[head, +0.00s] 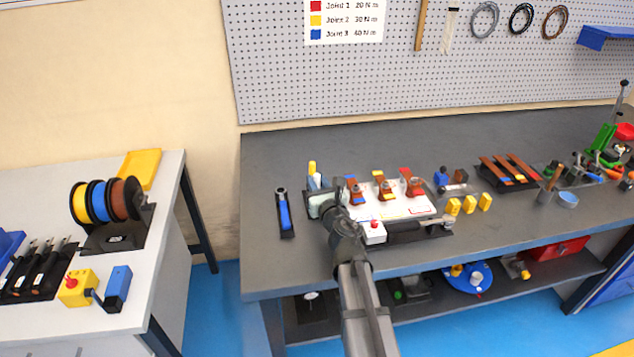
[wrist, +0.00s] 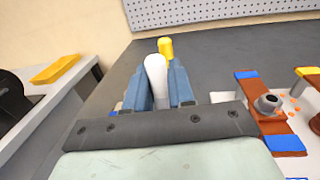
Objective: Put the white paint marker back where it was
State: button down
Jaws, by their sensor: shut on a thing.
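The white paint marker (wrist: 156,76) stands between the two blue-grey fingers of my gripper (wrist: 158,92) in the wrist view. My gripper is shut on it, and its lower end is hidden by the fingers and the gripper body. In the head view my gripper (head: 317,188) is at the left end of the white board, with a small white part of the marker (head: 316,179) showing. A yellow-topped upright piece (head: 312,167), perhaps another marker, stands just behind it and also shows in the wrist view (wrist: 165,47). I cannot tell whether the white marker touches a holder or the bench.
The white board (head: 405,206) with copper bars and a red-button box (head: 374,232) lies right of my gripper. A black tray with a blue tool (head: 285,215) lies to the left. Yellow blocks (head: 469,204) stand farther right. The grey bench (head: 275,155) is clear at the back left.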

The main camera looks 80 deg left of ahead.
jog(key=shift+f, duration=0.4)
jog(key=c, duration=1)
grip_release()
jog(key=shift+o, duration=0.2)
jog(key=shift+r, duration=0.1)
jog(key=shift+r, duration=0.4)
jog(key=w+d, duration=0.1)
jog(key=d, duration=1.1)
jog(key=shift+w, duration=0.25)
jog(key=shift+r, duration=0.1)
